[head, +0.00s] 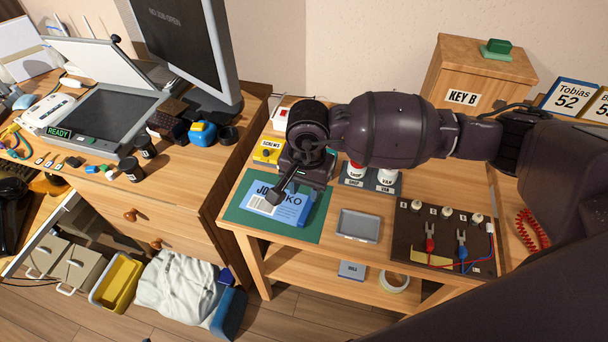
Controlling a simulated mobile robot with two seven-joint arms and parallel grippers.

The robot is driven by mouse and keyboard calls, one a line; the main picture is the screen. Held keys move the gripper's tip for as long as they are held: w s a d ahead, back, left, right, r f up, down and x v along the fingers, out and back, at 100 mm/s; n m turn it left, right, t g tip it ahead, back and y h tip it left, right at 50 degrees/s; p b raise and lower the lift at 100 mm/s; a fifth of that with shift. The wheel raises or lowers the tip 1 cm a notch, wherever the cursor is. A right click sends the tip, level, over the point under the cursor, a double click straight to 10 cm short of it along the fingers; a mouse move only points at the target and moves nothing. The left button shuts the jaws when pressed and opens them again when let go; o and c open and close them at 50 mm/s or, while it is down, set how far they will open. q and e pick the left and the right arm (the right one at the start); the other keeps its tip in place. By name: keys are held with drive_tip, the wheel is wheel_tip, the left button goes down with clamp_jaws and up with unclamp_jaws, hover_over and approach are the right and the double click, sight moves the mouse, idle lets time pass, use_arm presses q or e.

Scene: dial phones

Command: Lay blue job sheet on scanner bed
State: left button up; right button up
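The blue job sheet (293,210) lies on a green mat (238,222) on the lower wooden table. Its printed lettering is partly covered by my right gripper (277,197). The dark fingers of that gripper point down over the sheet's upper middle. I cannot tell whether they touch the sheet or how far apart they are. The scanner stands on the desk at the left with its white lid (98,55) raised. Its dark scanner bed (103,112) is bare, and a green READY display (59,132) shows on its front. My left gripper is not in view.
A monitor (185,40), blue-and-yellow item (203,133) and dark cups (131,170) stand near the scanner. A yellow SCREWS box (267,152), grey tray (358,226) and wired board (446,236) surround the mat. The KEY B cabinet (470,75) stands behind my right arm.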

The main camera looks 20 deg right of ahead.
sight(307, 208)
drive_tip(key=shift+w+d, duration=0.3)
drive_tip(key=shift+f, duration=0.2)
wheel_tip(307, 208, down, 7)
drive_tip(key=b, duration=0.3)
drive_tip(key=shift+f+b, duration=0.2)
drive_tip(key=shift+b, duration=0.15)
drive_tip(key=shift+f, duration=0.45)
drive_tip(key=shift+c, duration=0.5)
drive_tip(key=c, duration=0.6)
drive_tip(key=shift+o, duration=0.2)
drive_tip(key=shift+r, duration=0.15)
